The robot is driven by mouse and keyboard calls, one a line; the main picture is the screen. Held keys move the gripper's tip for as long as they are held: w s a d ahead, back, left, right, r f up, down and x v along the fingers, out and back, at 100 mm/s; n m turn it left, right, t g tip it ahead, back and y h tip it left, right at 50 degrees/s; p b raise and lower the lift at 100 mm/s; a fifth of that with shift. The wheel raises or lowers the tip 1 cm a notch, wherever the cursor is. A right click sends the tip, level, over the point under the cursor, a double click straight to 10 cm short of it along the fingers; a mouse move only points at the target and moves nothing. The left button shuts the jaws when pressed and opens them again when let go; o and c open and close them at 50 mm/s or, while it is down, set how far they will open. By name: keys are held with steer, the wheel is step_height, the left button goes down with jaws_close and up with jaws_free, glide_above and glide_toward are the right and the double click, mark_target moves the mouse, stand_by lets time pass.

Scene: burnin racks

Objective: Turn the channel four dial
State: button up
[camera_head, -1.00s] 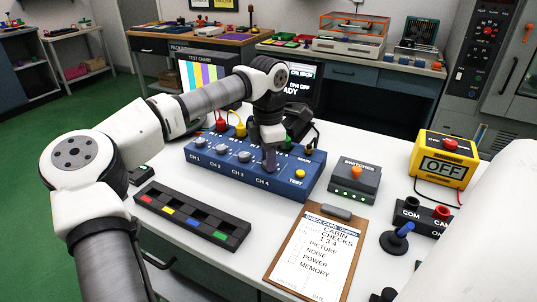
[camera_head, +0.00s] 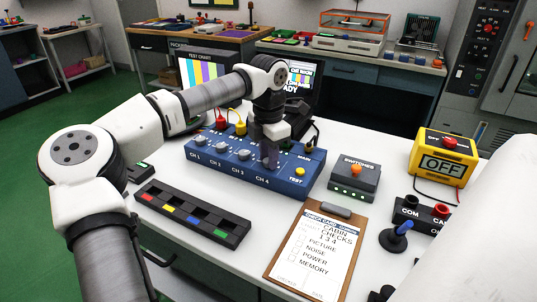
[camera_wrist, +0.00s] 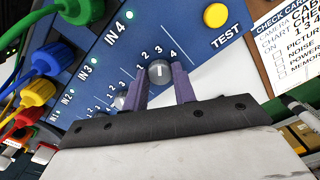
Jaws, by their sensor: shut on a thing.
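The blue channel box (camera_head: 233,172) stands on the white table with dials labelled CH 1 to CH 4 along its front. The channel four dial (camera_wrist: 159,72) is a grey knob with a pale pointer line, beneath the numbers 1 to 4 in the wrist view. My gripper (camera_wrist: 160,82) has its two purple fingers on either side of this dial, shut on it. In the head view my gripper (camera_head: 271,160) comes down over the dial and hides it. The other dials, such as the CH 3 dial (camera_head: 244,154), are free.
A yellow TEST button (camera_head: 300,171) sits right of the dial. Coloured plugs, such as the yellow plug (camera_wrist: 37,91), stand behind the dials. A switches box (camera_head: 354,178), clipboard (camera_head: 313,247) and black tray (camera_head: 192,212) lie nearby.

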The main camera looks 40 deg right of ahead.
steer(key=o, duration=1)
step_height(320, 180, up, 14)
steer(key=shift+f, duration=0.1)
